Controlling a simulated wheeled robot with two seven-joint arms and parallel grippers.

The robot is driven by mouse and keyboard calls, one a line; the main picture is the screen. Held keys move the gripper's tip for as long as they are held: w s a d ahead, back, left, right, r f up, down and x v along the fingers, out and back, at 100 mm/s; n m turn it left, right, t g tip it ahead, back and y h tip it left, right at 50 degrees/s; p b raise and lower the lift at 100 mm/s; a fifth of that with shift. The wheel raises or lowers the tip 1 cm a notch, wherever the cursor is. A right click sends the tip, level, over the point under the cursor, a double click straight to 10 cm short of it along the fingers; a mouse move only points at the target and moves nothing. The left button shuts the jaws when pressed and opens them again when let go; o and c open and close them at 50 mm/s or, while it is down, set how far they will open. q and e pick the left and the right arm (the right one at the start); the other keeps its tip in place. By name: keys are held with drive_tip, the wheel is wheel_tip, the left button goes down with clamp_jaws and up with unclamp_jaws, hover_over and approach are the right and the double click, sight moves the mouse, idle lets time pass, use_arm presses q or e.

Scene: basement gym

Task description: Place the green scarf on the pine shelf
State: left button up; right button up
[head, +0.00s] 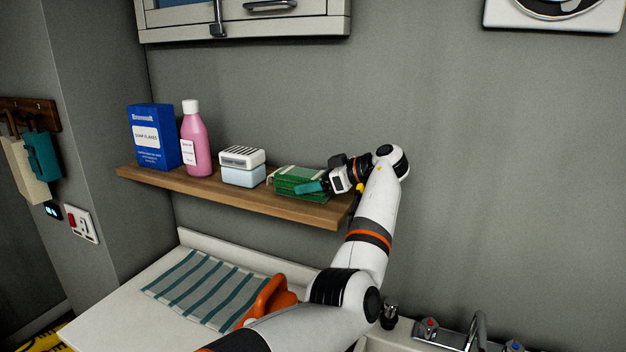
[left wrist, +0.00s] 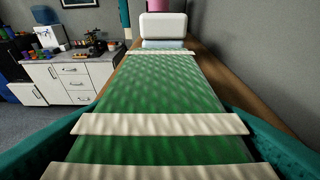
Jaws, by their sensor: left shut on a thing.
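The green scarf (head: 290,174), folded and with cream stripes, is at the right end of the pine shelf (head: 237,193), right of a small white-lidded box. In the left wrist view the scarf (left wrist: 160,91) stretches ahead between my teal fingers, with shelf wood (left wrist: 212,67) showing beside it. My left gripper (head: 309,187) is over the shelf's right end, shut on the scarf's near end. The scarf appears to lie on or just above the board; its underside is hidden. My right gripper is not in view.
On the shelf stand a blue box (head: 153,137), a pink bottle (head: 195,143) and the white-lidded box (head: 242,167). A cabinet (head: 245,22) hangs above. Below are a counter with a striped cloth (head: 205,287), an orange object (head: 270,298) and taps (head: 474,332).

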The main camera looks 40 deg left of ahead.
sight(329, 199)
use_arm(q)
drive_tip(key=shift+f, duration=0.1)
drive_tip(key=o, duration=1.1)
drive_tip(key=shift+a, duration=0.1)
drive_tip(key=shift+c, duration=0.2)
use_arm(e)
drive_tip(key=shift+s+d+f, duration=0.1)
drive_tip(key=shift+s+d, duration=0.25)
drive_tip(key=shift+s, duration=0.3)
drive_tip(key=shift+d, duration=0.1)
use_arm(q)
drive_tip(key=b+v, duration=0.2)
drive_tip(key=v, duration=0.2)
drive_tip(key=shift+w+f+b, duration=0.1)
drive_tip(key=shift+b, duration=0.25)
drive_tip(key=v, duration=0.8)
drive_tip(key=shift+r+b, duration=0.2)
drive_tip(key=shift+b, duration=0.2)
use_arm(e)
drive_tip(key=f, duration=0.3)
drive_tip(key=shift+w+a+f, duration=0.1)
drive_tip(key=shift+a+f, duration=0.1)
